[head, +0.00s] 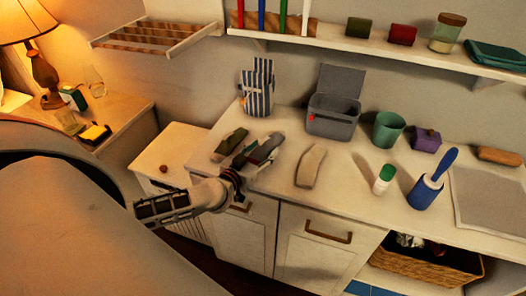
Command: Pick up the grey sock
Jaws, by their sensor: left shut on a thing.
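My left gripper (262,152) reaches in from the left over the left part of the white counter (345,205). It is shut on a dark grey piece, which looks like the grey sock (270,146); the fingers hide part of it. A dark green piece (232,141) lies just left of the gripper. A pale beige sock-shaped piece (311,166) lies flat on the counter to the right, apart from the gripper. My right gripper is not in view.
Behind the gripper stand a striped bag (257,92) and a grey open-lidded box (331,117). To the right are a green cup (388,129), a purple box (425,140), a green-capped bottle (384,179) and a blue lint roller (428,190). A shelf (390,50) hangs above.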

